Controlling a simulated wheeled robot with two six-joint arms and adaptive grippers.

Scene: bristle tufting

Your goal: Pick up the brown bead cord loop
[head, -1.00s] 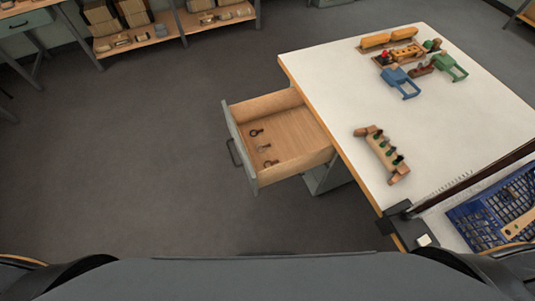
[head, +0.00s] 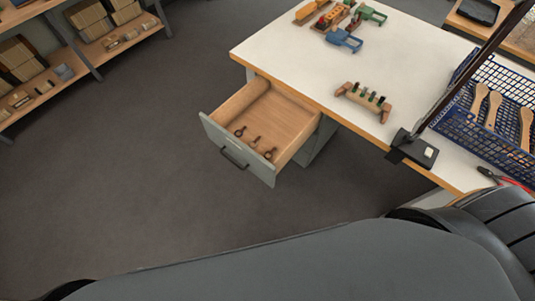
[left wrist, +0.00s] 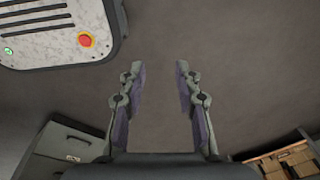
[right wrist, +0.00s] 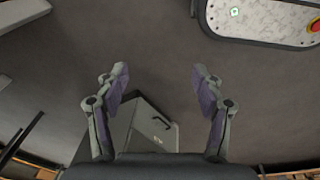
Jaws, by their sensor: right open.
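Three small dark items with ring-like ends lie in the open drawer (head: 278,118): one at the left (head: 240,131), one in the middle (head: 254,141) and one at the right (head: 268,154). They are too small to tell which, if any, is the brown bead cord loop. My left gripper (left wrist: 160,75) is open and empty over the floor in the left wrist view. My right gripper (right wrist: 158,78) is open and empty in the right wrist view, with a grey cabinet (right wrist: 142,130) beyond its fingers. Neither gripper shows in the head view.
The drawer sticks out from under the white table (head: 300,55). On the table are a wooden rack (head: 364,99) with dark and green pieces, blue and green clamp-like tools (head: 343,40), a dark post and a blue basket (head: 480,125) with wooden handles. Shelves stand far left; floor before the drawer is clear.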

